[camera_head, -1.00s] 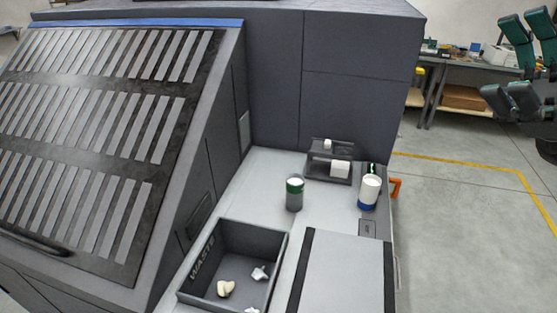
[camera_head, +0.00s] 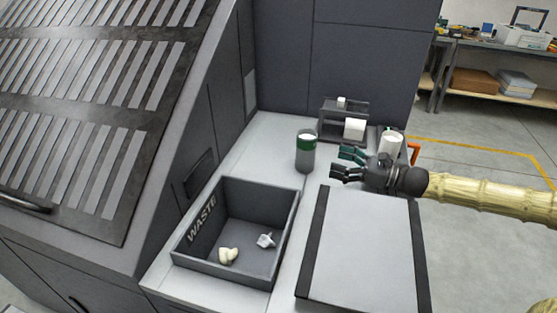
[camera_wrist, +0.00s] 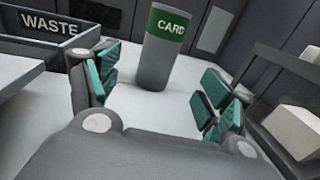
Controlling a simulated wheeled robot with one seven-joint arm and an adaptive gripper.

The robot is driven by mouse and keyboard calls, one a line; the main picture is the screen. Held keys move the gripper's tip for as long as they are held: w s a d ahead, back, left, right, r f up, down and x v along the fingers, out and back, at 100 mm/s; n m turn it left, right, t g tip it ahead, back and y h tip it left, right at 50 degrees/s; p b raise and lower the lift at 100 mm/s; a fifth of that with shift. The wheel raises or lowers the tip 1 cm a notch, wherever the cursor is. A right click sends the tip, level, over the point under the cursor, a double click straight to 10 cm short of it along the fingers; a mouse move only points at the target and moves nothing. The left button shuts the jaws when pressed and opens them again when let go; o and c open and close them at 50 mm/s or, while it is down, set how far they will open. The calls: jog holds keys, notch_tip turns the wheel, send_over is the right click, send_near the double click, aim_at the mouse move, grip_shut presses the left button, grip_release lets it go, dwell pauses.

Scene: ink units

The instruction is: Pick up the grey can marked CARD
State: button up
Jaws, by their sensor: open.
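The grey can (camera_head: 306,155) with a green band stands upright on the light counter in the head view. In the wrist view the can (camera_wrist: 156,68) shows the word CARD on its green band, and it stands ahead between my two fingers, beyond their tips. My gripper (camera_head: 346,163) is open and empty, with teal finger pads, just right of the can in the head view. In the wrist view my gripper (camera_wrist: 158,92) has its fingers spread wide, with a gap of bare counter between it and the can.
A dark bin marked WASTE (camera_head: 180,262) holds small white pieces, left front. A grey dispenser (camera_head: 330,128) with white rolls stands behind. A white container (camera_head: 391,142) is partly hidden by my gripper. A flat panel (camera_head: 362,245) lies in front. Counter around the can is clear.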

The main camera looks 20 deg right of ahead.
aim_at(306, 151)
jog(key=shift+w+d+f, duration=0.1)
jog(key=shift+w+f, duration=0.1)
jog(key=shift+f, duration=0.2)
jog(key=shift+w+a, duration=0.2)
jog(key=b+x, duration=0.1)
jog(key=x, duration=0.3)
jog(key=shift+r+x, duration=0.2)
jog(key=shift+x, duration=1.35)
jog(key=shift+r+x, duration=0.2)
jog(key=shift+x, duration=1.4)
jog(key=shift+s+a, duration=0.1)
jog(key=shift+c, duration=0.5)
jog(key=c, duration=1.1)
jog(key=shift+r, duration=0.1)
